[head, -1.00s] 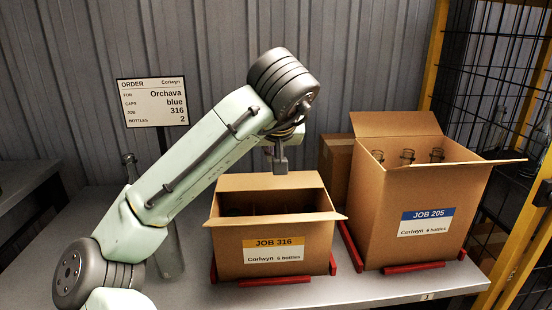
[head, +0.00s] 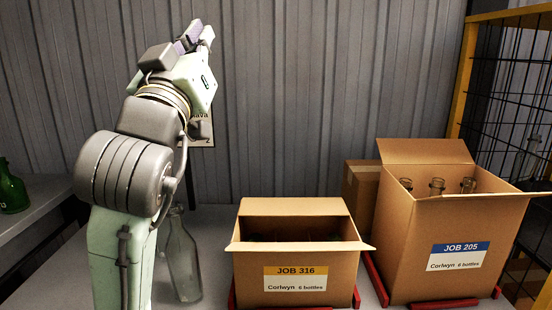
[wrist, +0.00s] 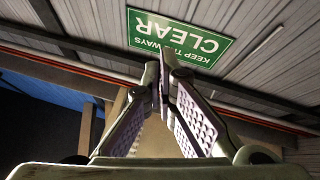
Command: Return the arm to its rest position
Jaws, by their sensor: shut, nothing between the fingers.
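My arm is folded upright at the left of the head view. My gripper (head: 205,34) points up and away from the bench, high in front of the ribbed wall. In the wrist view my gripper (wrist: 162,78) has its fingertips together with nothing between them. The JOB 316 box (head: 296,284) stands open on the bench, right of and well below my gripper.
A clear bottle (head: 181,262) stands on the bench beside my arm. The order sign (head: 205,135) is mostly hidden behind my arm. A green bottle (head: 12,190) stands on the left surface. A yellow-framed mesh fence (head: 470,70) is at the right. A green sign (wrist: 178,38) shows in the wrist view.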

